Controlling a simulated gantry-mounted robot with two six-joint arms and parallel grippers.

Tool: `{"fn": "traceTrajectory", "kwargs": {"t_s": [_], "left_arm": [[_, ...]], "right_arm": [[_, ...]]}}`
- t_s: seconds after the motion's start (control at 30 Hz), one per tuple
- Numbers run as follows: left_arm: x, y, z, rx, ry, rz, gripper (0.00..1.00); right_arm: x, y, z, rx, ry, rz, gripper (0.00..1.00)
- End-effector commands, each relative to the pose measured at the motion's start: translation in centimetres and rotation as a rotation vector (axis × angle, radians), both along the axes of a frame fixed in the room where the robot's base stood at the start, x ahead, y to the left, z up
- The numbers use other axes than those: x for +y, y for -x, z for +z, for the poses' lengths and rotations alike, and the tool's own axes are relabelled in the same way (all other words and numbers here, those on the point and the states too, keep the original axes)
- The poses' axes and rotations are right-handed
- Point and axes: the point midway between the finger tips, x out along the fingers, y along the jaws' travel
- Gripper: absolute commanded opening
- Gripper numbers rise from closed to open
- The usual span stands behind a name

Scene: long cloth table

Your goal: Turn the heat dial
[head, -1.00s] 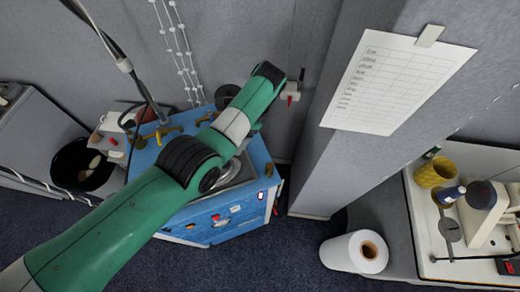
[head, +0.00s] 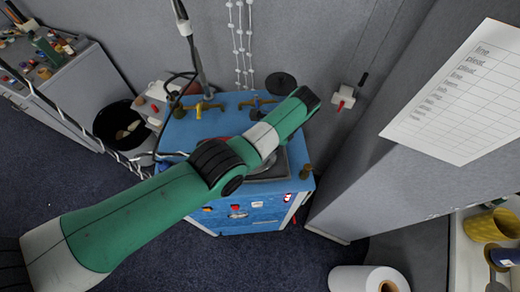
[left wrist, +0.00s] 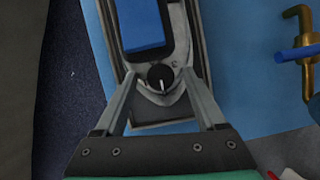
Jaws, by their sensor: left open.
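In the left wrist view, a round black dial (left wrist: 160,77) with a pale pointer mark sits on a grey, rounded housing. A blue block (left wrist: 143,25) in a dark surround lies just beyond it. My left gripper (left wrist: 159,76) is open, with one finger on each side of the dial and nothing held. I cannot tell whether either finger touches it. In the head view my green arm crosses over the blue bench unit (head: 235,104), and hides the dial and my left gripper. My right gripper is in neither view.
Brass taps (head: 203,108) stand at the bench unit's back, and one brass fitting (left wrist: 303,40) shows at right in the wrist view. A black bin (head: 120,125) stands left. A grey partition with a paper sheet (head: 470,100) and a white roll (head: 350,279) are to the right.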

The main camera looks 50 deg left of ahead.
Motion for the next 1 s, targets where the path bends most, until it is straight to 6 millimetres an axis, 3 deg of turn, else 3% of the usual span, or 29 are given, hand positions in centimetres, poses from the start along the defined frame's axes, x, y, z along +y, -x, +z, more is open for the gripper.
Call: {"fn": "traceTrajectory", "kwargs": {"t_s": [0.13,0.5,0.77,1.0], "left_arm": [[0.0,0.0,0.1,0.000,0.000,0.000,0.69],[0.0,0.0,0.1,0.000,0.000,0.000,0.02],[0.0,0.0,0.2,0.000,0.000,-0.006,0.00],[-0.1,0.1,0.6,0.001,-0.001,-0.076,0.00]], "right_arm": [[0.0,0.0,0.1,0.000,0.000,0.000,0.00],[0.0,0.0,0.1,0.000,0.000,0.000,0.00],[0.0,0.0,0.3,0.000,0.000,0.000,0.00],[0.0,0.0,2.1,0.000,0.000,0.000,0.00]]}}
